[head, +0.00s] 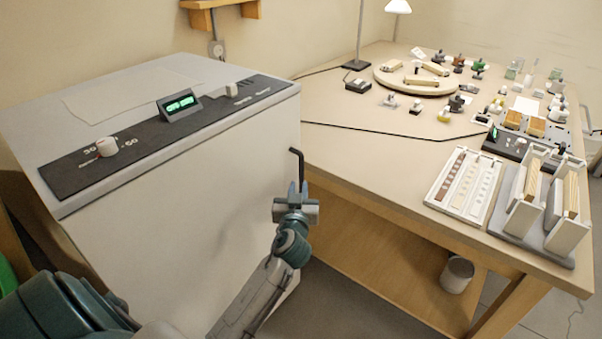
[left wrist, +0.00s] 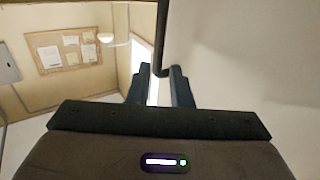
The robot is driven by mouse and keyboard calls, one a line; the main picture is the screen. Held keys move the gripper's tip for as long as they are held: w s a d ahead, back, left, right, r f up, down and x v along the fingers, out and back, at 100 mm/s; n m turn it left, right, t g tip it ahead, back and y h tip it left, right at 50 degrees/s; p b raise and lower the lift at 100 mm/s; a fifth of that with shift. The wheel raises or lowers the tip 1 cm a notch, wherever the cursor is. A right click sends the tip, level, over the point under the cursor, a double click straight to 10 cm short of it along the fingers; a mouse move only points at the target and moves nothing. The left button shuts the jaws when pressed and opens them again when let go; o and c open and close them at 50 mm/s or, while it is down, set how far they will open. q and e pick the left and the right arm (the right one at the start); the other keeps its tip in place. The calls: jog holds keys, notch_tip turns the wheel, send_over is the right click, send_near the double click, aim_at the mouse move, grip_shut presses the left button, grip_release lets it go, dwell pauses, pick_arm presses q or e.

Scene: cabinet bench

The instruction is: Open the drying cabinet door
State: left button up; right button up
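The drying cabinet (head: 190,200) is a large pale box at the left of the head view, with a dark control strip on top. Its front door appears shut. A dark bar handle (head: 300,160) stands upright near the door's right edge; it also shows in the left wrist view (left wrist: 161,40). My left gripper (head: 297,192) is at the handle's lower part. In the left wrist view its two fingers (left wrist: 161,82) are apart, with the bar's end between their tips and gaps visible beside it. My right gripper is not in view.
A wooden bench (head: 370,160) stands right of the cabinet, with a round turntable (head: 418,80), a white tray (head: 464,186) and racks (head: 540,210). A bin (head: 457,274) stands under it. The cabinet's control strip has a knob (head: 107,147) and a green display (head: 180,103).

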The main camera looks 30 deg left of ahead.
aim_at(301, 170)
pick_arm(q)
jog(key=x, duration=0.9)
jog(key=shift+w+a+f+p, duration=0.15)
jog(key=shift+w+p, duration=0.2)
jog(key=shift+p, duration=0.05)
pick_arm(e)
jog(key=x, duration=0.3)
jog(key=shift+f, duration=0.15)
pick_arm(q)
grip_shut()
